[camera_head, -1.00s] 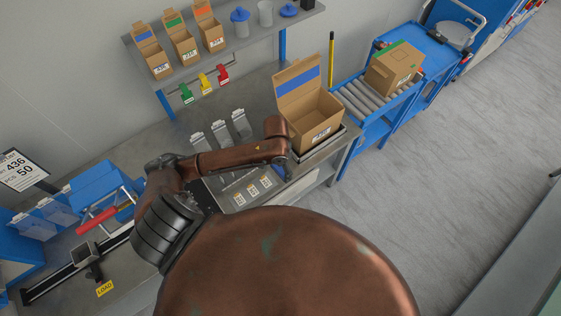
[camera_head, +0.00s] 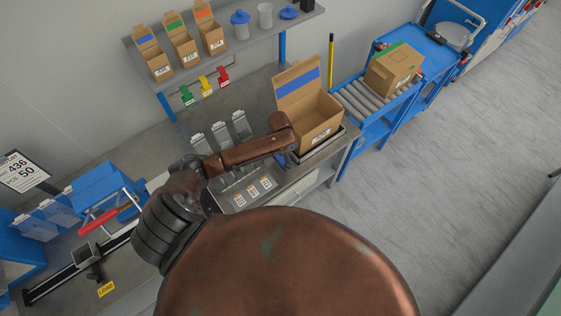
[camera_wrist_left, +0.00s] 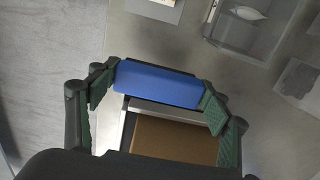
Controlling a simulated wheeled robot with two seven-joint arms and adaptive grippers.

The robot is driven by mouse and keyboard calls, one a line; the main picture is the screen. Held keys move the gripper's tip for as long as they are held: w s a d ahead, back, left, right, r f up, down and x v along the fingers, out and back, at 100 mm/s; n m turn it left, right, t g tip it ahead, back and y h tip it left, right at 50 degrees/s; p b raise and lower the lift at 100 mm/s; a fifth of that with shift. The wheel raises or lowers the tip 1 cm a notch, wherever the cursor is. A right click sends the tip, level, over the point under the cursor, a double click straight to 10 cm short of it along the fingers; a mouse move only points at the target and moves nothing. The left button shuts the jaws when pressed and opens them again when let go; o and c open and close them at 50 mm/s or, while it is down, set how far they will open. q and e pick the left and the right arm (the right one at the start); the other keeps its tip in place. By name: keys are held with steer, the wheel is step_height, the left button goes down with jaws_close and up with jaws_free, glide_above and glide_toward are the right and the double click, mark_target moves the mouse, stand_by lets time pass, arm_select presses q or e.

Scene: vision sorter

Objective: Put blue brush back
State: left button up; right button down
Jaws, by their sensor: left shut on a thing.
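In the left wrist view a plain blue block-shaped thing, which I take for the blue brush (camera_wrist_left: 157,84), lies crosswise between the green-padded fingers of my left gripper (camera_wrist_left: 160,98). The gripper is shut on it, one finger at each end. No bristles show. Behind the brush is a brown cardboard surface inside a pale metal edge. In the head view my left arm reaches right to the front left side of the open cardboard box (camera_head: 318,127); its wrist hides the fingers and the brush there. My right gripper is not in view.
Clear bins (camera_head: 242,126) stand left of the box, behind a panel with labels (camera_head: 253,190). A shelf (camera_head: 262,38) with small boxes and jars hangs above. A roller conveyor (camera_head: 362,98) with a closed carton (camera_head: 394,68) is on the right. A clear bin (camera_wrist_left: 245,28) shows in the wrist view.

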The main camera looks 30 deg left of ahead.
mark_target(280, 161)
arm_select(q)
steer(key=shift+w+a+f, duration=0.1)
steer(key=shift+w+f, duration=0.35)
steer(key=shift+f, duration=0.05)
steer(key=shift+w+f, duration=0.1)
steer(key=shift+f, duration=1.55)
steer(key=shift+f, duration=0.2)
steer(key=o, duration=1.2)
steer(key=shift+r, duration=0.15)
step_height(280, 161, up, 12)
steer(key=shift+r, duration=0.1)
